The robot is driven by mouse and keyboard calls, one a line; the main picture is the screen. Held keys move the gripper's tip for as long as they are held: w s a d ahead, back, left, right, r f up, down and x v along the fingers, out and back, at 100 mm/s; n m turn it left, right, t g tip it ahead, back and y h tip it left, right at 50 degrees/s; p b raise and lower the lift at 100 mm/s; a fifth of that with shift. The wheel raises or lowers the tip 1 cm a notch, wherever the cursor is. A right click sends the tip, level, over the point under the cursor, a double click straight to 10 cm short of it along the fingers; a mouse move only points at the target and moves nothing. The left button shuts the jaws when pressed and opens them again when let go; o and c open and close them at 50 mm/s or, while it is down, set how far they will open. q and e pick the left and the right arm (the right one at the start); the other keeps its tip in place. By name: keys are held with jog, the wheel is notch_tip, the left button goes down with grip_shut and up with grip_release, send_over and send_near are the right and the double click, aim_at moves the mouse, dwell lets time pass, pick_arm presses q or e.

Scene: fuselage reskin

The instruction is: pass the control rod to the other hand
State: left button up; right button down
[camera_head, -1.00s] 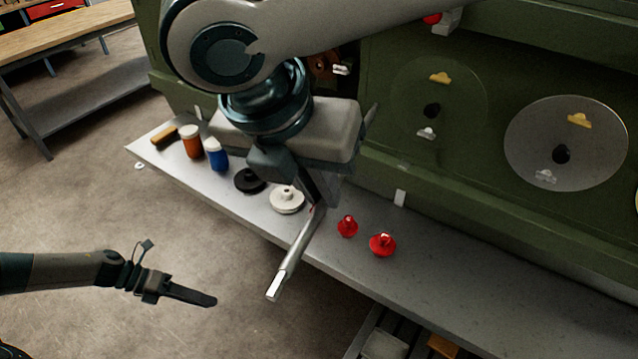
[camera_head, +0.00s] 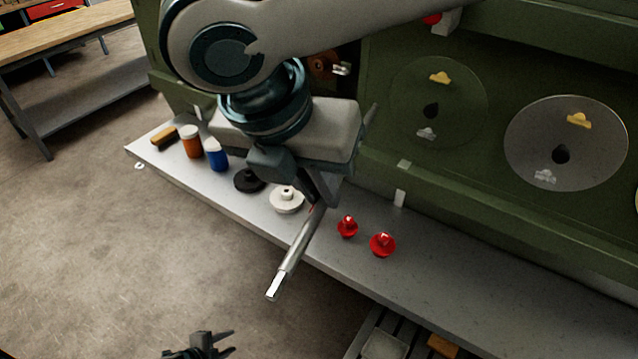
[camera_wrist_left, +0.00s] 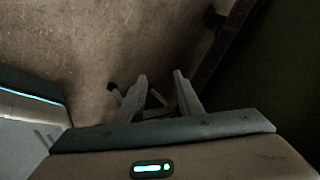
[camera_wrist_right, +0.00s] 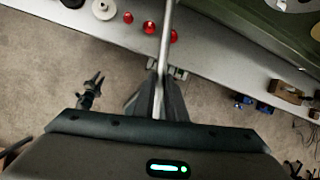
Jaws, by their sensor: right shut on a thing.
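The control rod (camera_head: 290,258) is a slim grey rod with a bright flat end, held at a slant over the shelf's front edge. My right gripper (camera_head: 318,204) is shut on its upper part. In the right wrist view the rod (camera_wrist_right: 166,42) runs out from between the fingers. My left gripper (camera_head: 229,343) is low at the bottom of the head view, below and left of the rod's free end and apart from it. Its fingers are spread and empty; they also show apart in the left wrist view (camera_wrist_left: 160,78).
The grey shelf (camera_head: 450,290) carries two red knobs (camera_head: 382,244), a white disc (camera_head: 287,199), a black disc (camera_head: 249,180), blue (camera_head: 216,155) and orange (camera_head: 191,141) bottles and a brush (camera_head: 164,138). A green panel (camera_head: 400,90) stands behind. Open floor lies in front.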

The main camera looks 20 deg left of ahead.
pick_arm(q)
jog(key=s+d+f+n+g, duration=0.2)
jog(key=s+d+f+n, duration=0.2)
jog(key=s, duration=0.7)
jog(key=s+d+f+n+g+y, duration=0.1)
jog(key=s+d+f+n, duration=0.3)
jog(key=s, duration=0.7)
jog(key=s+d+f+n+g+y, duration=0.1)
jog(key=s+d+f+n+g, duration=0.3)
jog(key=s, duration=0.8)
notch_tip(320, 180, down, 3)
jog(key=shift+d+r, duration=0.1)
jog(key=shift+d, duration=0.95)
